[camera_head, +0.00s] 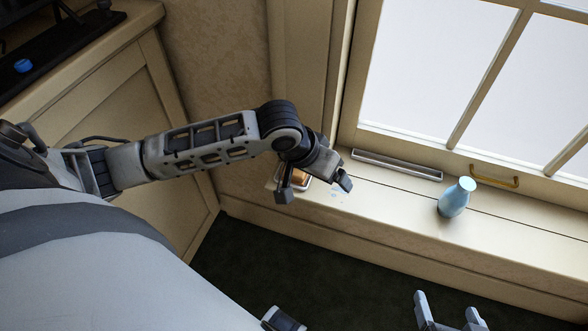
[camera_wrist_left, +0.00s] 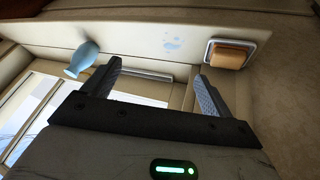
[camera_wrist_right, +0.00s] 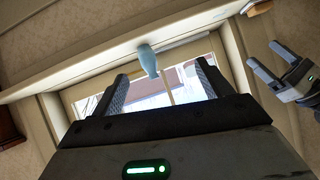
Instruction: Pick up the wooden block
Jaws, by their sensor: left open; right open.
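The wooden block (camera_head: 301,179) is orange-brown and sits in a small metal-rimmed tray (camera_wrist_left: 211,63) at the left end of the window sill. In the head view my left gripper partly hides it. The block shows more fully in the left wrist view (camera_wrist_left: 233,56), just beyond the right finger. My left gripper (camera_head: 315,190) is open and empty, close to the block but not around it. My right gripper (camera_head: 447,303) is open and empty at the bottom of the head view, well away from the block. The right wrist view shows the block (camera_wrist_right: 259,8) cut off at the top edge.
A light blue vase (camera_head: 456,198) stands on the sill (camera_head: 400,206) to the right. Wet-looking spots (camera_wrist_left: 174,45) lie between vase and block. A metal strip (camera_head: 397,165) runs along the window. A dark shelf (camera_head: 60,50) with a blue object (camera_head: 23,66) is at upper left.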

